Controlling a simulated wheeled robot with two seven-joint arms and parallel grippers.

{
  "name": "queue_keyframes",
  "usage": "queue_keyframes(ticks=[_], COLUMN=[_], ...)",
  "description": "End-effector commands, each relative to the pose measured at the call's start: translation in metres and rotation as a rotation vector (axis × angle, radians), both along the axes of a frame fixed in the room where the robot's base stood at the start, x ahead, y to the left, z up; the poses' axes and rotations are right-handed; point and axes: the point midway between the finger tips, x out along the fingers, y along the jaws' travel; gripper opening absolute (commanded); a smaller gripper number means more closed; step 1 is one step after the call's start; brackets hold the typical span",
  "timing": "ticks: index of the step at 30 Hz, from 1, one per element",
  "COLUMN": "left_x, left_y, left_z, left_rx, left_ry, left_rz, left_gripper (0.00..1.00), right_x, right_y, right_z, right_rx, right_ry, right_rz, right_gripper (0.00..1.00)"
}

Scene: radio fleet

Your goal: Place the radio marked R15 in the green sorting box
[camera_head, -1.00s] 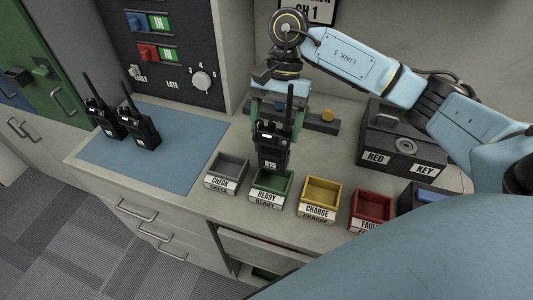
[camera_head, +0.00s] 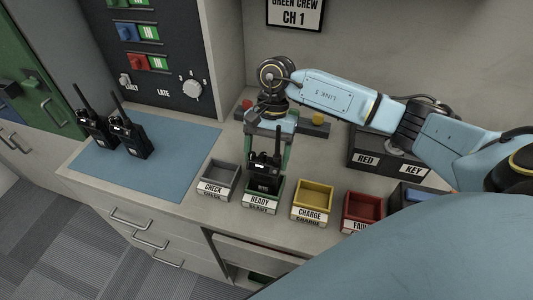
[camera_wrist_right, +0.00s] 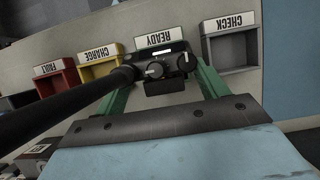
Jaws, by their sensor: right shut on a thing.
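The black radio (camera_head: 263,178) is upright, with its lower part down inside the green box labelled READY (camera_head: 261,201). The box walls hide its lower front, and its R15 label is not readable now. My right gripper (camera_head: 266,162) points down from above with its green fingers on both sides of the radio, shut on it. In the right wrist view the radio's top with knobs (camera_wrist_right: 165,66) sits between the fingers, its antenna running to the lower left. Whether the radio touches the box floor is hidden. My left gripper is not in view.
A grey CHECK box (camera_head: 219,180) stands left of the green box. A yellow CHARGE box (camera_head: 313,199) and a red box (camera_head: 362,211) stand to its right. Two other radios stand on the blue mat (camera_head: 160,170).

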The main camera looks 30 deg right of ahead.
Motion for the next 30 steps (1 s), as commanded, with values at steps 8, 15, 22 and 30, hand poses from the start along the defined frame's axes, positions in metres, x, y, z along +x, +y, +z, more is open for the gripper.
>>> queue_keyframes(ticks=[8, 15, 22, 30], left_x=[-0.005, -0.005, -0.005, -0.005], left_y=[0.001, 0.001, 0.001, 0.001], left_z=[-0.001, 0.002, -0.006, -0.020], left_rx=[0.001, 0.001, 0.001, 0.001], left_ry=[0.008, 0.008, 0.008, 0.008], left_rz=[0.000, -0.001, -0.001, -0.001], left_gripper=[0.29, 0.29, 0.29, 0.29], right_x=[0.000, 0.000, 0.009, 0.023], right_y=[0.000, 0.000, -0.010, -0.026], right_z=[0.000, 0.002, 0.029, 0.083], right_rx=[0.000, 0.000, -0.002, -0.001], right_ry=[0.000, 0.000, -0.006, -0.005], right_rz=[0.000, -0.001, -0.002, -0.002], right_gripper=[0.94, 0.94, 0.94, 0.94])
